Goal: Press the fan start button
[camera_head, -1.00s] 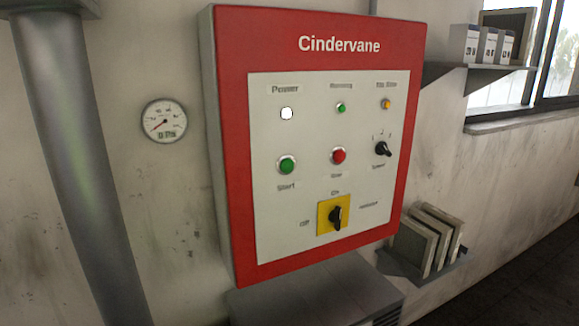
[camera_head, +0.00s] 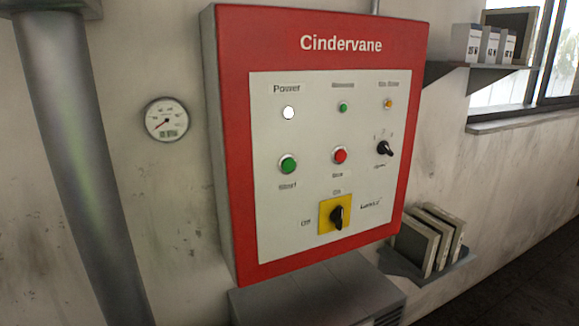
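The red control cabinet (camera_head: 310,262) marked "Cindervane" hangs on the wall in the head view, with a light grey panel. The green button (camera_head: 288,165) sits at the panel's middle left above a label that reads as Start. The red button (camera_head: 340,156) is to its right. The Power lamp (camera_head: 288,113) above the green button is bright white. A small green lamp (camera_head: 343,108) and an orange lamp (camera_head: 388,104) are in the same row. A black selector (camera_head: 384,148) is at right. A black rotary switch (camera_head: 338,217) on a yellow plate is below. Neither gripper shows.
A round gauge (camera_head: 166,119) is on the wall left of the cabinet. A thick grey pipe (camera_head: 75,150) runs down at far left. A grey metal box (camera_head: 310,295) is below the cabinet. Shelves with binders (camera_head: 485,44) and books (camera_head: 430,240) are at right.

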